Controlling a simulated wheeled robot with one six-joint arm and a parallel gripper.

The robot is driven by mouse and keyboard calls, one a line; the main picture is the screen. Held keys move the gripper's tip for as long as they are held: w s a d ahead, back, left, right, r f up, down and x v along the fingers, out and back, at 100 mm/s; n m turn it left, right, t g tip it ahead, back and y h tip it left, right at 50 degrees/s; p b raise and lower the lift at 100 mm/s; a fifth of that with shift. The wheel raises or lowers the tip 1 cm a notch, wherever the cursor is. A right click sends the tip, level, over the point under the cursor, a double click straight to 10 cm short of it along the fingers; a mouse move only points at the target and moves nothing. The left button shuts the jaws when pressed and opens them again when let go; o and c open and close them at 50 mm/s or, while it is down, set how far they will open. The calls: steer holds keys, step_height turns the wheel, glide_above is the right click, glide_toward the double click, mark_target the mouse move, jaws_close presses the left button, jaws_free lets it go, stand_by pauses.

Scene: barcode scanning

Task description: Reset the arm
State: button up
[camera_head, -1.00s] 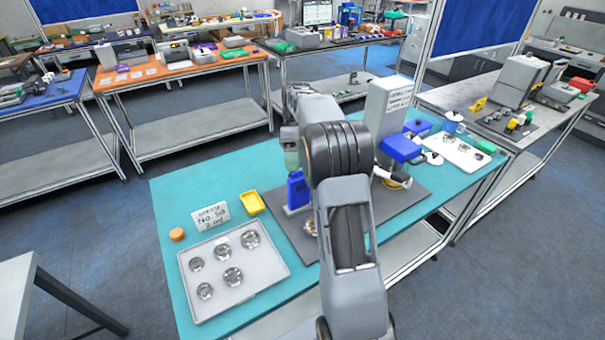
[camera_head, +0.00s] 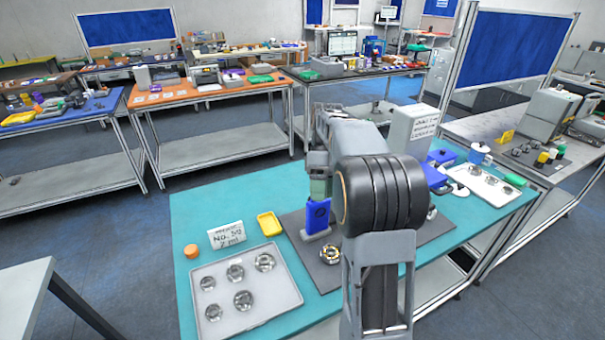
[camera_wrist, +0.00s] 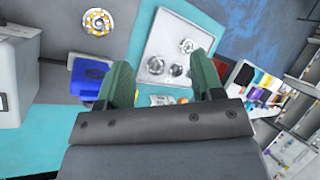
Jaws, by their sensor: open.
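My gripper (camera_wrist: 161,82) shows in the wrist view with two green fingers wide apart and nothing between them. In the head view its greenish finger (camera_head: 318,180) shows left of my arm, appearing just above a blue block-shaped device (camera_head: 317,216); I cannot tell whether they touch. A blue object (camera_wrist: 88,78) lies left of the fingers in the wrist view. A bearing with gold parts (camera_head: 330,253) lies on the dark mat (camera_head: 300,262); it also shows in the wrist view (camera_wrist: 97,22).
A white tray (camera_head: 285,302) with several metal bearings sits at the front left of the teal table (camera_head: 190,205). Beside it are a sign card (camera_head: 227,235), a yellow dish (camera_head: 269,224) and an orange cylinder (camera_head: 192,251). A white box (camera_head: 410,130) stands behind my arm.

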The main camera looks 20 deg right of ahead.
step_height(320, 180, down, 6)
steer(key=m+t+h, duration=0.2)
steer(key=m+t, duration=0.1)
steer(key=m, duration=0.3)
steer(key=s+a+r+m+t+h, duration=0.1)
steer(key=s+a+r+m+t, duration=0.1)
steer(key=s+a+t, duration=0.5)
steer(key=s+a, duration=0.3)
steer(key=s, duration=0.2)
steer(key=shift+a+t, duration=0.3)
steer(key=shift+a, duration=0.1)
